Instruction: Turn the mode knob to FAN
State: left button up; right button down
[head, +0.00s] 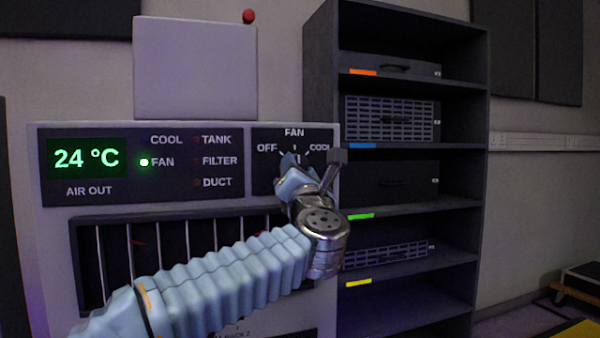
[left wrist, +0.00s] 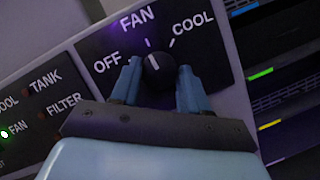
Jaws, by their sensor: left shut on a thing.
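The mode knob (left wrist: 156,72) is a round black dial on a dark panel marked OFF, FAN and COOL. Its white pointer mark points up toward FAN in the left wrist view. My left gripper (left wrist: 159,68) has its two blue fingers on either side of the knob, shut on it. In the head view my left gripper (head: 297,168) is at the dial panel (head: 262,180) and covers most of the knob. On the status panel (head: 100,185) the green light beside FAN is lit and the display reads 24 °C. My right gripper is not in view.
A grey box (head: 195,65) with a red knob-like top (head: 248,16) stands above the unit. A dark shelf rack (head: 322,80) with several devices and coloured labels stands close on the right. A barred vent opening (head: 205,235) lies below the panels.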

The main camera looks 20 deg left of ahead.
pick_arm(q)
jog(key=shift+m+h, duration=0.4)
jog(key=shift+m, duration=0.3)
jog(key=o, duration=1.1)
jog(key=shift+c, duration=0.2)
jog(key=b+v, duration=0.3)
jog(key=v, duration=1.1)
jog(key=shift+w+a+f, duration=0.1)
jog(key=shift+w+f, duration=0.05)
jog(key=shift+w, duration=0.05)
